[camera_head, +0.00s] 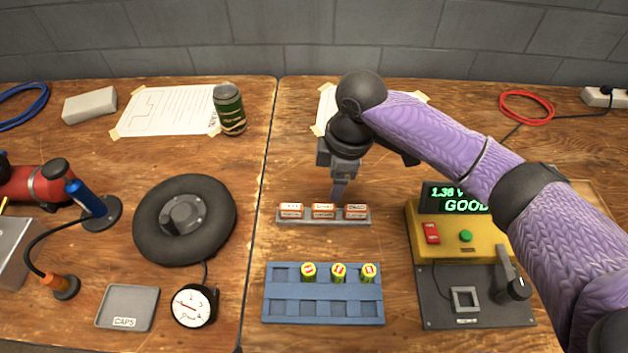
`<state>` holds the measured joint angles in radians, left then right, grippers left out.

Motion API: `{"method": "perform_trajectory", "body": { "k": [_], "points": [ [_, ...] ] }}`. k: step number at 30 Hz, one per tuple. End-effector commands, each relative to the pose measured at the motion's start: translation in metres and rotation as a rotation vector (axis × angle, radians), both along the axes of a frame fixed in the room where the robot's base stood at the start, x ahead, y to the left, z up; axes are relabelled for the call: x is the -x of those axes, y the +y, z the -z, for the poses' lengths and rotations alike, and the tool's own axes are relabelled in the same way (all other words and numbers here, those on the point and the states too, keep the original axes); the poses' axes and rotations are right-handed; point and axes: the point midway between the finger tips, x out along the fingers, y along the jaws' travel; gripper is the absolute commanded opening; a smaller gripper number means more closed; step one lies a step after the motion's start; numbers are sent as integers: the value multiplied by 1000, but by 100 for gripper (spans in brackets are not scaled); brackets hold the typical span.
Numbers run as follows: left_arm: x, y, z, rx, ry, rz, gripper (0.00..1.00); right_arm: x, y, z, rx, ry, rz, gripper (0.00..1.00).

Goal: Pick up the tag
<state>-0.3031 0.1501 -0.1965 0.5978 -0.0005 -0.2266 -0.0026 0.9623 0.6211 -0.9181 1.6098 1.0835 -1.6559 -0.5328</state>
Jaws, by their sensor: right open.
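Several small orange-and-white tags sit in a row on a narrow grey holder (324,221): a left tag (291,211), a middle tag (323,211) and a right tag (356,212). I cannot tell which one is the task's tag. My right gripper (338,194) points down just behind the holder, between the middle and right tags in the picture. It is open, with nothing visible between its fingers; the finger gap is hard to see from this angle. My left gripper is out of view.
A yellow tester (455,240) reading GOOD stands to the right, beneath my right arm.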

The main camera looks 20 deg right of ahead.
Motion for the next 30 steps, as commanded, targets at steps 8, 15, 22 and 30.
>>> {"method": "perform_trajectory", "body": {
  "k": [8,15,22,30],
  "points": [
    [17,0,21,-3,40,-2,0,-2,3,40,3,6,-2,66],
    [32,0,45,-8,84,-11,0,-2,15,80,3,5,-2,66],
    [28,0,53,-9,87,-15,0,-3,18,96,3,-1,0,66],
    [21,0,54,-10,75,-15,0,-3,18,95,3,-1,-1,26]
  ]
}}
